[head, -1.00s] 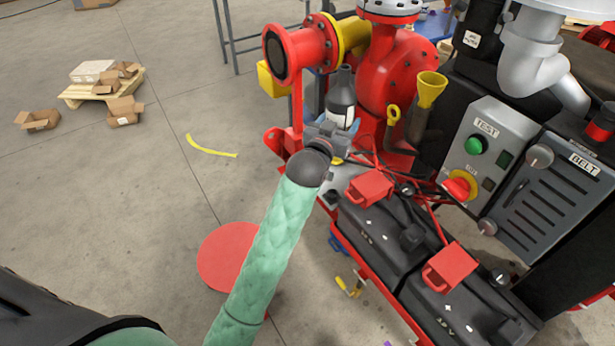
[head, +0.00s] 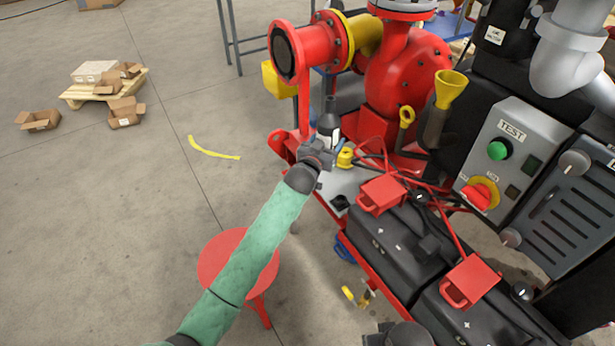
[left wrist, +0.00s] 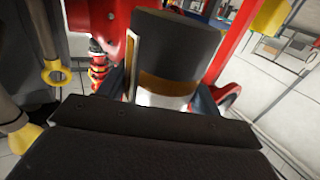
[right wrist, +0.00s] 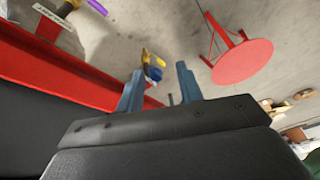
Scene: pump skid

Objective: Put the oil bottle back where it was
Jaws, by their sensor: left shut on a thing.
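The dark oil bottle (head: 328,122) with a white label is upright at the corner of the red pump skid, below the red flanged pipe. My left gripper (head: 325,148) is shut on it. In the left wrist view the bottle (left wrist: 178,45) fills the space between the fingers. Its base is hidden, so I cannot tell whether it touches the grey plate (head: 343,184). My right gripper (right wrist: 160,88) is open and empty in the right wrist view, with floor beyond its fingers.
A yellow cap (head: 345,157) is close beside the bottle on its right. The yellow funnel (head: 450,88), black batteries (head: 395,245) and red cables stand further right. A red round stool (head: 225,255) is under my left arm. Open floor lies to the left.

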